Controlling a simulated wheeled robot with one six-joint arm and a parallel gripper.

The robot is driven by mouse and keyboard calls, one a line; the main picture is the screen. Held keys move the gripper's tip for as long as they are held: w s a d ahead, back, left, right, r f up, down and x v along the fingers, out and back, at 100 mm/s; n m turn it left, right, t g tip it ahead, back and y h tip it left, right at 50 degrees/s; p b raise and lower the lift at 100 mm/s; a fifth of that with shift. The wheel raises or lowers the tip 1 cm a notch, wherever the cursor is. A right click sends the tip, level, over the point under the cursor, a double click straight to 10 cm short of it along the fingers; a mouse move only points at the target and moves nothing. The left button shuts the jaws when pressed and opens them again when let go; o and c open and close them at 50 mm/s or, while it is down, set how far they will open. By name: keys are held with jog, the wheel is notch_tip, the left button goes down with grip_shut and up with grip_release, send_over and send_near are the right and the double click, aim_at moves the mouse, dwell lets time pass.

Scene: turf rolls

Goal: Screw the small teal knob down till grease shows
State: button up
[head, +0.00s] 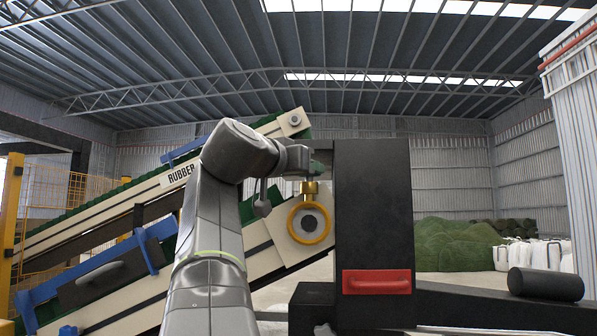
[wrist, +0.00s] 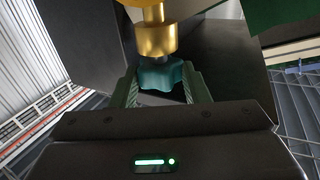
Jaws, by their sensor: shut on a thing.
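The small teal knob (wrist: 163,75) sits between the two ridged fingers of my gripper (wrist: 163,84) in the wrist view, and the fingers are shut on its sides. A brass grease cup (wrist: 156,40) lies in line with the knob, on the side away from my gripper's body. In the head view the brass cup (head: 310,187) stands on top of a yellow ring-shaped bearing housing (head: 310,223), and my gripper (head: 316,168) is just above it. The knob cannot be made out clearly there. I see no grease at the knob or cup.
A tall black post (head: 372,215) with a red handle (head: 377,282) stands close to the right of the cup. The sloping conveyor (head: 110,215) marked RUBBER runs behind my arm. Green turf heaps (head: 455,245) and white bags (head: 545,256) lie far back right.

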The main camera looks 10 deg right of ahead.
jog(key=o, duration=1)
jog(key=shift+s+a, duration=0.1)
jog(key=b+v, duration=0.3)
jog(key=v, duration=1)
jog(key=shift+s+a+b, duration=0.15)
jog(key=shift+s+b, duration=0.1)
jog(key=shift+b, duration=0.15)
jog(key=shift+w, duration=0.15)
jog(key=p+x, duration=0.3)
jog(key=x, duration=1)
jog(key=shift+w+d+p, duration=0.2)
jog(key=shift+d+p, duration=0.05)
jog(key=shift+p, duration=0.15)
jog(key=shift+a, duration=0.1)
